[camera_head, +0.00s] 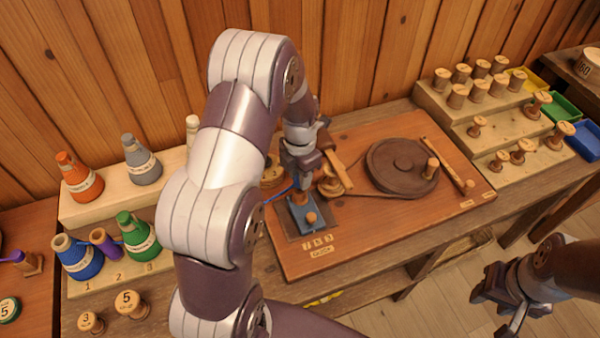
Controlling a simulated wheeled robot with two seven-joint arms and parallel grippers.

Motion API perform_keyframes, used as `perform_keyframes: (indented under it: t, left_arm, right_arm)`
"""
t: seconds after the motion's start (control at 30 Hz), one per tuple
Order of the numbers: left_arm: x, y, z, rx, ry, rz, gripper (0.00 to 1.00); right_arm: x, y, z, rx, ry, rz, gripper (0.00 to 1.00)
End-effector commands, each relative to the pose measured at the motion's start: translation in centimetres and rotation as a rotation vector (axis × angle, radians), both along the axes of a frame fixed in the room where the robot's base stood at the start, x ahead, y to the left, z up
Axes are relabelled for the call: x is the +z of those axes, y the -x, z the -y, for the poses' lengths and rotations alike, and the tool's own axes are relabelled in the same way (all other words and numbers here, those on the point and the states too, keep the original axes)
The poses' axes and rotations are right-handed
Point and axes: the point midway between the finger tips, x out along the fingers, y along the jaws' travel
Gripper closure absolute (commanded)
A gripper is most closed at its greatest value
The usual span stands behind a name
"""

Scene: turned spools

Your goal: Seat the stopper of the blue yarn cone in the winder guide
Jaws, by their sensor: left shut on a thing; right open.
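The blue yarn cone (78,260) stands in the front row of the pale rack at the left. My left gripper (300,186) is shut on a small wooden piece, which looks like the stopper, mostly hidden by the fingers. A blue strand (280,191) runs to it from behind my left arm. It is just above a blue block (304,216) with a round wooden peg on the winder board (375,235); I cannot tell whether they touch. I take this blue block as the winder guide. My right gripper (505,306) is open and empty over the floor at the lower right.
Orange (79,178), grey (142,160) and green (137,236) cones share the rack; my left arm hides its right end. A dark wheel (401,167) with a crank fills the board's right half. A stepped stand (500,120) of spools is at the right.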

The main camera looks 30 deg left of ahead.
Motion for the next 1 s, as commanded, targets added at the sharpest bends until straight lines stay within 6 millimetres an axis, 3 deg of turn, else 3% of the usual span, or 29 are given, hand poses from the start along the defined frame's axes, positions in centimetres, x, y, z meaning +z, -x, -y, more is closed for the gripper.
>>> perform_keyframes:
  t: [0.8,0.83,0.9,1.0]
  left_arm:
    - [-2.4,0.0,0.0,0.000,0.000,0.000,0.96]
    - [-2.3,0.0,0.0,0.000,0.000,0.001,0.62]
    - [-2.2,0.0,0.0,0.000,0.000,0.000,0.39]
    - [-2.2,0.0,0.0,0.000,0.000,0.000,0.39]
  right_arm:
    - [-1.5,0.0,0.0,0.000,0.000,0.000,0.57]
    - [-1.4,0.0,0.0,0.000,0.000,0.000,0.57]
    - [-1.3,0.0,0.0,0.000,0.000,0.000,0.57]
    - [-1.3,0.0,0.0,0.000,0.000,0.000,0.57]
